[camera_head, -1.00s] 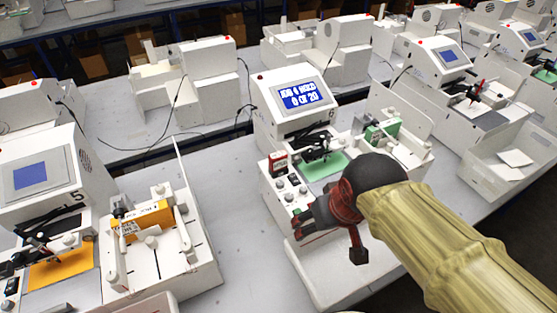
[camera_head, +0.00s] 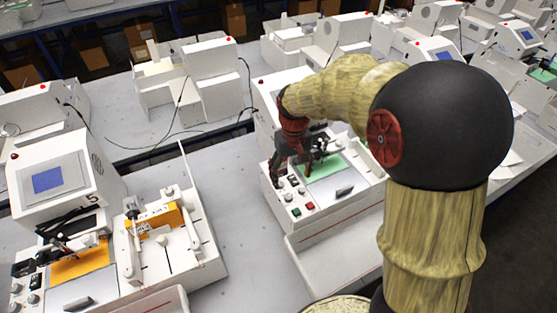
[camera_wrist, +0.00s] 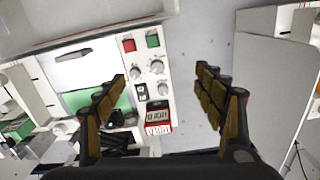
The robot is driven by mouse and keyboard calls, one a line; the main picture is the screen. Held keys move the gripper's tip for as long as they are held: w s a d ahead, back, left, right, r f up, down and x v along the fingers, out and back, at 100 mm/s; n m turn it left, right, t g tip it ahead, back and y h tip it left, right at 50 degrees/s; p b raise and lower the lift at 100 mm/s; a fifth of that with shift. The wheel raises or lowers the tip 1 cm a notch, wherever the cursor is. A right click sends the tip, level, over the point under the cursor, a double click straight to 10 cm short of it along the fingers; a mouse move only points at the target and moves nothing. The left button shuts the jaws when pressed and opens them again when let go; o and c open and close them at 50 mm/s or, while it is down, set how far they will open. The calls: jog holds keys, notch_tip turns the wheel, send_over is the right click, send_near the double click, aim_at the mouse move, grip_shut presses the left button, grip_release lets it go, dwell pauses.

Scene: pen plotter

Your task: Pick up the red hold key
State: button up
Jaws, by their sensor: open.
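The red hold key (camera_wrist: 157,118) is a small red block with a white face reading HOLD, upside down in the wrist view. It stands at the end of the plotter's control panel (camera_wrist: 152,66). My gripper (camera_wrist: 162,76) is open and empty, its fingers spread on either side. In the wrist view the key lies between the fingers, closer to the left one. In the head view my gripper (camera_head: 287,172) points down over the left side of the middle plotter, and it hides the key there.
A red button (camera_wrist: 129,45) and a green button (camera_wrist: 152,38) sit on the panel near several knobs. A green sheet (camera_head: 325,168) lies on the plotter bed. Another plotter with an orange sheet (camera_head: 80,262) stands at left. Bare grey table (camera_head: 215,180) lies between them.

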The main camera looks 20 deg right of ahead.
jog(key=shift+n, duration=0.7)
jog(key=w+f, duration=0.1)
jog(key=w, duration=0.4)
jog(key=w+f+p, duration=0.1)
jog(key=w, duration=0.4)
jog(key=w+f+p, duration=0.1)
jog(key=w+f, duration=0.1)
jog(key=w, duration=0.3)
jog(key=shift+w, duration=0.15)
jog(key=shift+w+d+f, duration=0.1)
jog(key=shift+w+f, duration=0.05)
jog(key=shift+f, duration=1.75)
jog(key=shift+w+f, duration=0.1)
jog(key=shift+f, duration=1.75)
jog(key=shift+c, duration=0.5)
jog(key=c, duration=1.1)
